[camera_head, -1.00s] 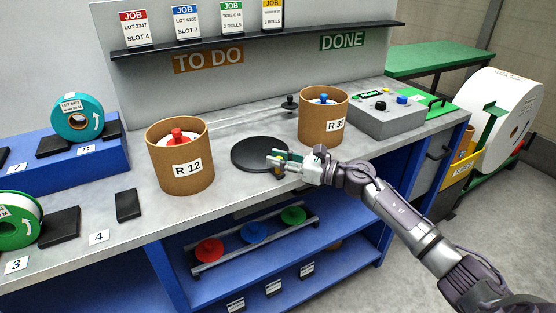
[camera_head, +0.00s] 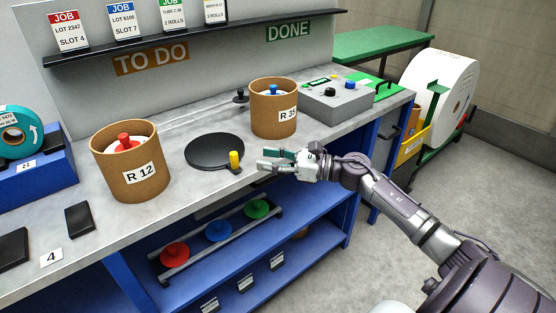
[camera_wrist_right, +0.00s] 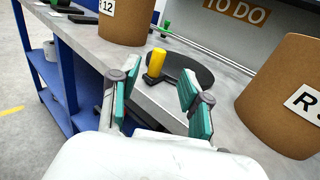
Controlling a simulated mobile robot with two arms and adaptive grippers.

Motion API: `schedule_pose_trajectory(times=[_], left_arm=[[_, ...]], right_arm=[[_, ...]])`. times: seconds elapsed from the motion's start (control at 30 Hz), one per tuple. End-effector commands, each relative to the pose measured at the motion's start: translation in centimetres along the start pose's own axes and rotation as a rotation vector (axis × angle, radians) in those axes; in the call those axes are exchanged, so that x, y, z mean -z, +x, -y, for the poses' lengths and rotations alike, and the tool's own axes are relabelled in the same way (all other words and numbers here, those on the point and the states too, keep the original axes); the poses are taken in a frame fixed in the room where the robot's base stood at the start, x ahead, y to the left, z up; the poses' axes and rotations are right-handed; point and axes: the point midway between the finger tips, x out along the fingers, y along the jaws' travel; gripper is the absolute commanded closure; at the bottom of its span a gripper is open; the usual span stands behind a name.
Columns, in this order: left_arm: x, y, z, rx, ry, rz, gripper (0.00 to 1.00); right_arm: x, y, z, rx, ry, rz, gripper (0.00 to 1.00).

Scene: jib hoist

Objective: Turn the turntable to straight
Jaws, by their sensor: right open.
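The turntable is a flat black disc (camera_head: 214,150) on the grey bench. A yellow upright peg (camera_head: 235,160) stands on a short black arm at its front right edge. In the right wrist view the peg (camera_wrist_right: 156,62) stands ahead, beyond and between my fingertips, with the disc (camera_wrist_right: 185,70) behind it. My right gripper (camera_head: 268,161) is open and empty, just right of the peg and apart from it. It also shows in the right wrist view (camera_wrist_right: 158,95) with its teal pads spread. My left gripper is not in view.
Cardboard tubs R 12 (camera_head: 131,163) and R 35 (camera_head: 274,108) stand left and right of the disc. A grey control box (camera_head: 337,99) is farther right. A shelf rack with red, blue and green spools (camera_head: 218,231) lies below the bench's front edge.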

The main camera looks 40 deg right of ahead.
Motion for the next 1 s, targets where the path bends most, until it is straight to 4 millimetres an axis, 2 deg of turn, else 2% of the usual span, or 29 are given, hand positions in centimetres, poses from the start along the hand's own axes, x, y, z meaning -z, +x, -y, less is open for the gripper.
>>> schedule_pose_trajectory(times=[0.1, 0.23, 0.8, 0.87, 0.93, 1.0], left_arm=[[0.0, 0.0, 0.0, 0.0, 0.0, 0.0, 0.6], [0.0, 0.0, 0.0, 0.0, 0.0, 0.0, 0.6], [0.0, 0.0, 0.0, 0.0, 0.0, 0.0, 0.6], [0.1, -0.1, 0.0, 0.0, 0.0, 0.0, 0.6], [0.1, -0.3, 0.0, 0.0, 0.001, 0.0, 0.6], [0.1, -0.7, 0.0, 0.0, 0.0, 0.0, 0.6]], right_arm=[[0.1, -1.6, 0.0, 0.002, 0.0, -0.002, 0.53], [0.0, -2.4, 0.0, 0.0, -0.001, 0.0, 0.53], [0.1, -2.5, 0.1, 0.002, 0.003, 0.001, 0.53], [0.5, -2.6, 0.3, 0.016, 0.035, 0.003, 0.53], [2.0, -2.8, 1.1, 0.059, 0.137, 0.014, 0.53], [4.9, -3.3, 2.3, 0.132, 0.311, 0.031, 0.53]])
